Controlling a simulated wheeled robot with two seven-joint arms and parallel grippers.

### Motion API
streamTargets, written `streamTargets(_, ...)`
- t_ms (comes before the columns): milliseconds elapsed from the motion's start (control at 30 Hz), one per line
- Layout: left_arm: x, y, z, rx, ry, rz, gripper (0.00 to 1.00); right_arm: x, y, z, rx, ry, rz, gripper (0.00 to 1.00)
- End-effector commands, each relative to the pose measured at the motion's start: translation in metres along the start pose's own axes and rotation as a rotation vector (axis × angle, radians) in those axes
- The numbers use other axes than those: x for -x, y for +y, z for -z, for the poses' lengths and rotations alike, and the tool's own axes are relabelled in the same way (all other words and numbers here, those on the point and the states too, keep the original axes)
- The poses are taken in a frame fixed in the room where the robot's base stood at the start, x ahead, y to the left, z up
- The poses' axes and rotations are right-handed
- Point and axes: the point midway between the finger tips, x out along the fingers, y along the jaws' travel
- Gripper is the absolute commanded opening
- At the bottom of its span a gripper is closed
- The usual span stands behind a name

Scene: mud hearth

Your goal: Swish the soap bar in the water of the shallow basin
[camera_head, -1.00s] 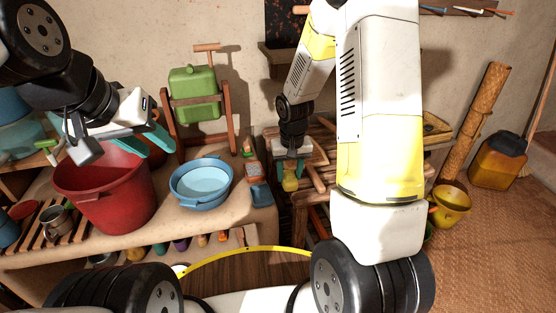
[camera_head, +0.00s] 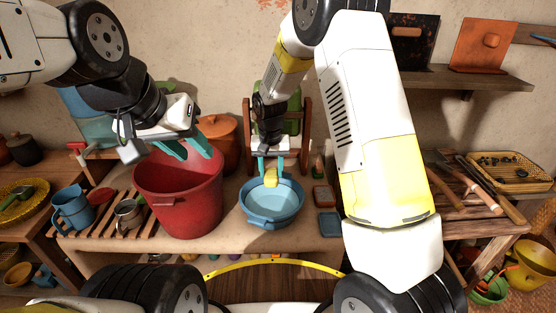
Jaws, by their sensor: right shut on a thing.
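The shallow blue basin (camera_head: 262,216) stands on the ledge in the head view, with pale water (camera_head: 280,200) in it. My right gripper (camera_head: 271,172) is shut on a yellow soap bar (camera_head: 271,179) and holds it over the back part of the basin. I cannot tell whether the soap touches the water. My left gripper (camera_head: 188,152) is open and empty over the back of the red bucket, left of the basin.
The large red bucket (camera_head: 180,200) stands close to the basin's left. Small trays, one reddish (camera_head: 324,196) and one blue (camera_head: 328,224), lie to its right. A wooden frame with a green container (camera_head: 292,125) stands behind. Slatted wood with a metal mug (camera_head: 128,213) is further left.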

Motion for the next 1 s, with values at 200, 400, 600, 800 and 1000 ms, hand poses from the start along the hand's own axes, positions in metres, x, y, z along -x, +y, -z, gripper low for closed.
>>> streamTargets(200, 0.0, 0.0, 0.0, 0.0, 0.0, 0.0, 0.36, -0.021, 0.001, -0.003, 0.0, -0.002, -0.001, 0.0)
streamTargets(400, 0.0, 0.0, 0.0, 0.0, 0.0, 0.0, 0.36, -0.041, 0.001, -0.006, 0.0, -0.003, -0.001, 0.0)
streamTargets(600, 0.0, 0.0, 0.0, 0.0, 0.0, 0.0, 0.36, -0.06, 0.001, -0.008, 0.0, -0.002, -0.001, 0.0)
streamTargets(800, 0.0, 0.0, 0.0, 0.0, 0.0, 0.0, 0.36, -0.08, 0.001, -0.01, 0.0, -0.001, 0.0, 0.0)
streamTargets(1000, 0.0, 0.0, 0.0, 0.0, 0.0, 0.0, 0.36, -0.099, 0.001, -0.013, 0.0, -0.002, 0.0, 0.0)
